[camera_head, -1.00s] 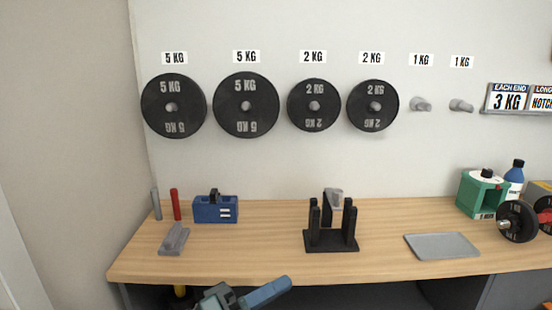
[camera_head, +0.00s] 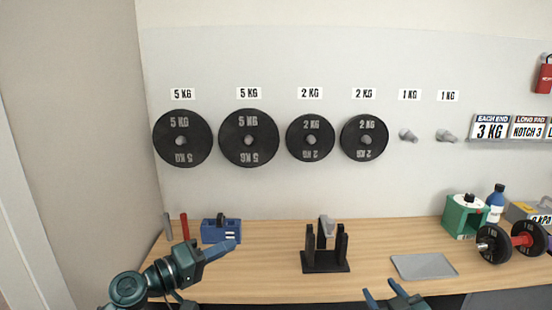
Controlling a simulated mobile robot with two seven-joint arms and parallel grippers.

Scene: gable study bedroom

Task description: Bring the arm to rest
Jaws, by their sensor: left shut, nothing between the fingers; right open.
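My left gripper (camera_head: 222,247) comes in from the lower left on a dark teal arm. Its blue fingers are shut with nothing between them and point right, in front of the desk's left part. My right gripper (camera_head: 381,291) shows at the bottom edge, right of the middle. Its two blue fingertips stand apart, open and empty, near the desk's front edge. Most of the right arm is out of view.
A wooden desk (camera_head: 275,282) carries a blue box (camera_head: 221,230), a black upright stand (camera_head: 325,262), a grey tray (camera_head: 424,267), a green box (camera_head: 462,216) and a dumbbell (camera_head: 512,243). Weight plates (camera_head: 249,138) hang on the wall behind. Bare desk lies between blue box and stand.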

